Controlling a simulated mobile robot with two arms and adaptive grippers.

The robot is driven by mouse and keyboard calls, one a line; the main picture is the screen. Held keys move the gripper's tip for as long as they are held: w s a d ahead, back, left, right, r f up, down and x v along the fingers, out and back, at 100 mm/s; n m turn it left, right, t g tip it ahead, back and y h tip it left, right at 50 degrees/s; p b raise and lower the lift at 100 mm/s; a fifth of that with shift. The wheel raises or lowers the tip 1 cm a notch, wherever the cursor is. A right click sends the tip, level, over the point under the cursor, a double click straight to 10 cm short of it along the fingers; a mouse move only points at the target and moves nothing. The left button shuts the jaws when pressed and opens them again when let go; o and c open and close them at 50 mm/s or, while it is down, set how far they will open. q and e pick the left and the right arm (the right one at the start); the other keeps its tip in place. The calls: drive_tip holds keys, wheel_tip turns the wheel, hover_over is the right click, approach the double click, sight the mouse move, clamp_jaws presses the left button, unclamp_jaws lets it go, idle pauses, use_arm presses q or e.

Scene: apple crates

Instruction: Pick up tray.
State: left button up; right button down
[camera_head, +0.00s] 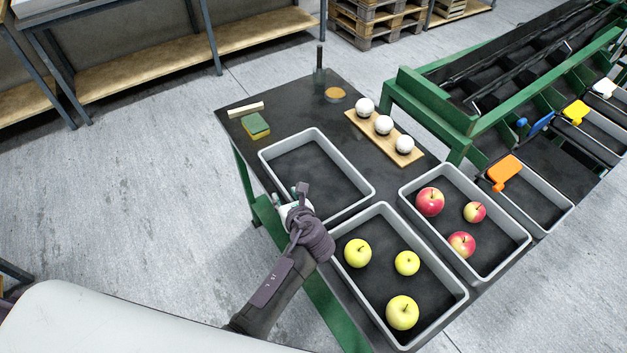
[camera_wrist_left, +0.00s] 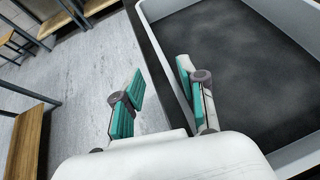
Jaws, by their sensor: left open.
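An empty grey tray with a dark floor (camera_head: 345,160) lies on the dark table, left of the trays of apples. Its near corner and side wall also show in the left wrist view (camera_wrist_left: 145,12). My left gripper (camera_head: 297,194) is at the near-left side of this tray. In the left wrist view my left gripper (camera_wrist_left: 160,84) is open and empty; one finger overlaps the tray's wall and the other is over the floor outside. I cannot tell whether the fingers touch the wall. My right gripper is out of view.
A tray of green-yellow apples (camera_head: 457,306) stands right of my left gripper, with a tray of red apples (camera_head: 404,196) beyond it. White balls on a wooden board (camera_head: 416,160), a sponge (camera_head: 255,126) and a green conveyor frame (camera_head: 432,103) are farther back.

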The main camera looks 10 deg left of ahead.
sight(283, 188)
use_arm(q)
drive_tip(key=x, duration=0.6)
drive_tip(key=shift+w+r+p, duration=0.15)
drive_tip(key=shift+p, duration=0.15)
drive_tip(key=shift+d+r, duration=0.1)
clamp_jaws()
